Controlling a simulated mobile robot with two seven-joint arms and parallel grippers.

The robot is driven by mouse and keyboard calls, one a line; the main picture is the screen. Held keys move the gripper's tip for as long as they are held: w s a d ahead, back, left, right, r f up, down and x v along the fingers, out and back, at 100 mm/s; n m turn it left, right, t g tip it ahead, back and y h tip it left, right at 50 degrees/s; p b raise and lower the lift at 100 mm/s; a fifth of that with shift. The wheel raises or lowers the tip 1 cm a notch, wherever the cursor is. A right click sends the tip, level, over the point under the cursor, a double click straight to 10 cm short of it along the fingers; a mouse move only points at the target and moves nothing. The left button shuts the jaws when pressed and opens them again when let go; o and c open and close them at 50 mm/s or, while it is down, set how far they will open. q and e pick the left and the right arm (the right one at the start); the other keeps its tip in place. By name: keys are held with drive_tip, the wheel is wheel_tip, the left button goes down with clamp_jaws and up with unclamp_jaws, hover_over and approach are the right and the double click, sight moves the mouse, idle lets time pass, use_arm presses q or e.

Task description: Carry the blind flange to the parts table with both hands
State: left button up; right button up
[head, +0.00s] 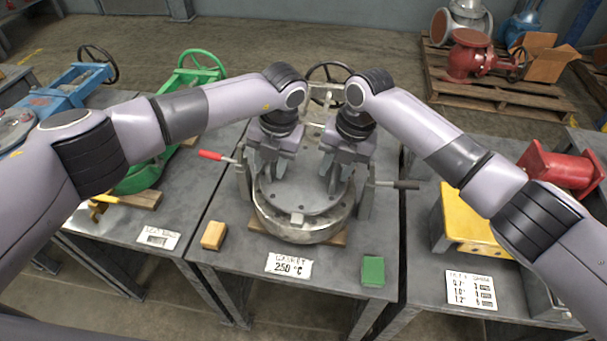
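A round grey disc with holes near its rim, which looks like the blind flange (300,203), lies flat on a round metal body (283,229) on the middle table (225,265). My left gripper (271,170) points down over the disc's left back part. My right gripper (338,177) points down over its right back part. The fingertips reach down to about the disc's top. The grippers' own bodies hide the disc's back edge and whatever lies between the fingers, so I cannot tell whether they hold it. Which table is the parts table is not marked.
A red-handled clamp (212,156) and a dark-handled clamp (396,184) flank the round body. A wooden block (213,235), a gasket sign (289,265) and a green block (372,271) lie in front. The right table holds a yellow box (463,240) and red pipe fitting (561,167).

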use_arm(q)
clamp_jaws()
use_arm(e)
clamp_jaws()
idle(1.0)
use_arm(q)
drive_tip(key=shift+w+r, duration=0.1)
drive_tip(key=shift+r, duration=0.05)
use_arm(e)
drive_tip(key=shift+w+r, duration=0.15)
drive_tip(key=shift+r, duration=0.1)
